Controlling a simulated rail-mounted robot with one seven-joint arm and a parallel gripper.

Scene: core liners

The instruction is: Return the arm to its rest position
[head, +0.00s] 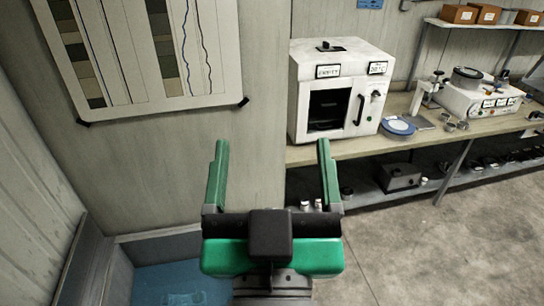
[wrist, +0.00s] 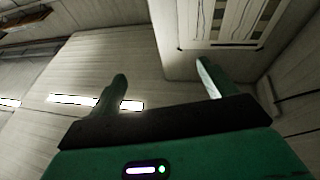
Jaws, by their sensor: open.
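My gripper (head: 271,165) is green with a dark palm and shows in the lower middle of the head view. Its two fingers stand wide apart and point up in the picture, with nothing between them. In the wrist view my gripper (wrist: 163,85) also shows both green fingers apart and empty. The gripper appears clear of every object. Most of my arm is hidden behind the gripper in the head view.
A white oven (head: 339,90) stands on a workbench (head: 440,138) right of my gripper. A blue-rimmed dish (head: 398,126) and a white instrument (head: 480,95) are further right. A chart (head: 145,55) hangs on the left wall. A blue surface (head: 180,283) lies low left. Floor (head: 430,250) at lower right is clear.

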